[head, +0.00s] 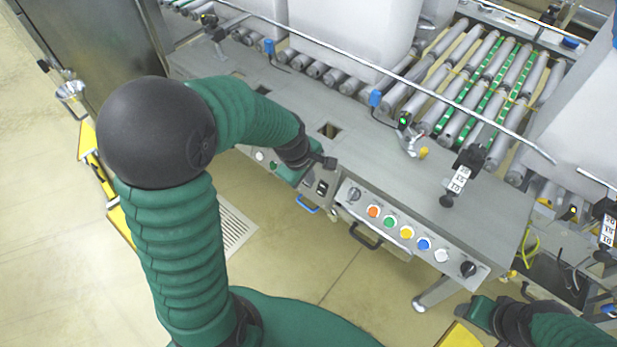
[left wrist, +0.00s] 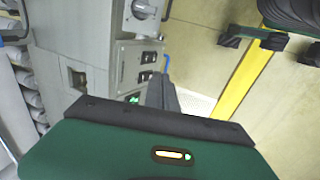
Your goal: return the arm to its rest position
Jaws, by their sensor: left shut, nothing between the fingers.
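My left arm, in green sleeves with a black elbow, reaches over the front of the machine in the head view. Its gripper (head: 326,162) is at the front edge of the grey machine top, left of the control panel (head: 405,235). In the left wrist view the dark fingers of the left gripper (left wrist: 162,92) are together, with nothing between them. Part of my right arm shows at the lower right of the head view. Its gripper (head: 484,311) is small and partly cut off from view, and its fingers are not clear.
The control panel carries several coloured buttons and black knobs. Behind the grey worktop (head: 370,150) is a roller conveyor (head: 480,85) with pale boxes (head: 350,35). A metal cabinet (head: 90,40) stands at the upper left. The floor (head: 310,250) in front is mostly clear.

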